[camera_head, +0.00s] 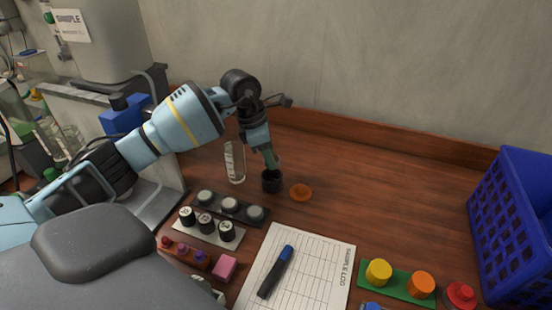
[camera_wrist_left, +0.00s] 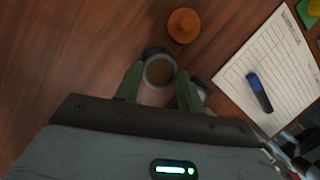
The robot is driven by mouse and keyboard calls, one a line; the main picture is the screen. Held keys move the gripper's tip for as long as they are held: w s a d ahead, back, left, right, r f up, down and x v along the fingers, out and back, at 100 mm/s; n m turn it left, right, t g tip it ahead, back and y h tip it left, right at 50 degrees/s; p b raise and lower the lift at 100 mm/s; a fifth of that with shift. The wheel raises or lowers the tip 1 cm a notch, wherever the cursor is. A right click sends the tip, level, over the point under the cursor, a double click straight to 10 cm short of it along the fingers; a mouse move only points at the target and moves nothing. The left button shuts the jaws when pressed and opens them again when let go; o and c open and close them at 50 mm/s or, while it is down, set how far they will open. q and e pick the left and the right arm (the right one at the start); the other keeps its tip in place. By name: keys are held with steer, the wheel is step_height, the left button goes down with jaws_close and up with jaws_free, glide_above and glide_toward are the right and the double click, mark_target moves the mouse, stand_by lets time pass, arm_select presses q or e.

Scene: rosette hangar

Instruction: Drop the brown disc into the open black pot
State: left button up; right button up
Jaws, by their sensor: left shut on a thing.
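The black pot (camera_head: 271,183) stands upright on the wooden bench, its top facing my left gripper (camera_head: 271,163). The green fingertips are at or just above its mouth. In the left wrist view, my left gripper (camera_wrist_left: 159,84) is shut on the brown disc (camera_wrist_left: 159,73), a round brown face with a grey rim between the fingertips. The dark pot's edge (camera_wrist_left: 154,51) shows behind it. The head view does not show the disc clearly, and I cannot tell how far it is above the pot. My right gripper is not in view.
An orange knobbed lid (camera_head: 301,192) lies right of the pot. A glass vial (camera_head: 234,163) stands close to its left. A rack of grey-topped jars (camera_head: 230,207) is in front. A paper sheet (camera_head: 310,262) with a marker and a blue crate (camera_head: 515,225) are nearer right. The bench behind the lid is clear.

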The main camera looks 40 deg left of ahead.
arm_select(q)
steer(key=shift+a+f, duration=0.1)
steer(key=shift+f, duration=0.1)
steer(key=shift+f, duration=0.15)
steer(key=shift+f+b, duration=0.85)
steer(key=shift+f, duration=0.6)
stand_by(0.5)
steer(key=shift+f, duration=0.3)
stand_by(0.7)
stand_by(0.5)
